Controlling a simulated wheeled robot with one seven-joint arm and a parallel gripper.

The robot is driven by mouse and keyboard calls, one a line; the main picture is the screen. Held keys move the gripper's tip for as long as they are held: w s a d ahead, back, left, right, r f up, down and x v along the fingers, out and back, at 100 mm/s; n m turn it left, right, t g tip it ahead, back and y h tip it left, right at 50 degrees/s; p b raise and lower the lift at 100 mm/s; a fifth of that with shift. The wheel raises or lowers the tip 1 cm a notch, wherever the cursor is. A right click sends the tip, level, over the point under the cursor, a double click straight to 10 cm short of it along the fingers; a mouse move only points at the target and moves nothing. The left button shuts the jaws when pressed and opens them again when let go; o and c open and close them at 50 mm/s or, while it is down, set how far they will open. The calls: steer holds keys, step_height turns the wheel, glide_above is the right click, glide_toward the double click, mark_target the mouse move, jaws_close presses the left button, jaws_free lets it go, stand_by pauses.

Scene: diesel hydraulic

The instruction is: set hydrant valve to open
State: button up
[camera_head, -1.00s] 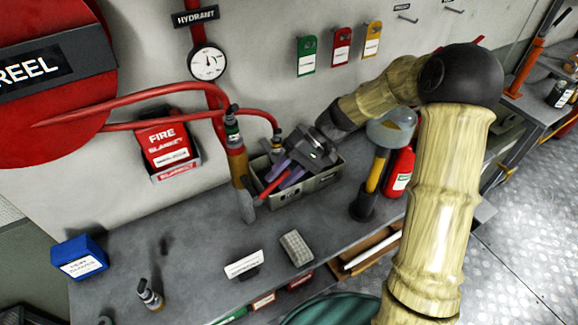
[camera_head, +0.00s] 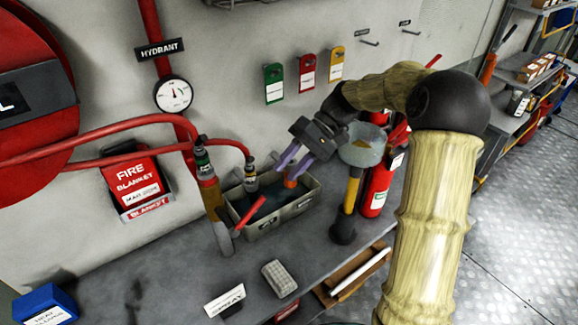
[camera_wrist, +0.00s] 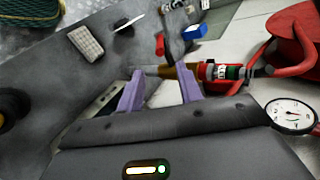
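The hydrant sign (camera_head: 160,48) and a round gauge (camera_head: 173,94) are on the red pipe on the wall; the gauge also shows in the wrist view (camera_wrist: 291,114). A red lever-like bar (camera_head: 251,213) slants up over the grey tray (camera_head: 302,206); I cannot tell if it is the hydrant valve's handle. My gripper (camera_head: 286,171) is above the tray's back right part, right of the nozzle. Its purple fingers (camera_wrist: 160,90) are apart, with nothing clearly held. An orange piece (camera_head: 290,182) is just below the fingertips.
A brown and grey nozzle (camera_head: 216,215) with red hose stands left of the tray. A yellow-handled tool with a pale round head (camera_head: 353,190) and a red extinguisher (camera_head: 376,188) are close on the right. The bench front holds a grey block (camera_head: 279,278) and a blue box (camera_head: 45,305).

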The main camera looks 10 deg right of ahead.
steer(key=shift+d+f, duration=0.1)
steer(key=shift+d, duration=0.05)
steer(key=c, duration=0.4)
steer(key=shift+s+f, duration=0.25)
jaws_close()
steer(key=s+d+f+m+t+h, duration=0.1)
steer(key=s+d+f+t+h, duration=0.2)
steer(key=s, duration=0.4)
steer(key=s+d+f+m+t+h, duration=0.2)
steer(key=s+d+f+t+h, duration=0.2)
steer(key=s+f+h, duration=0.1)
steer(key=shift+s+d+f+t+h, duration=0.3)
steer(key=shift+s+h, duration=0.4)
steer(key=shift+s, duration=0.55)
steer(key=shift+w, duration=0.1)
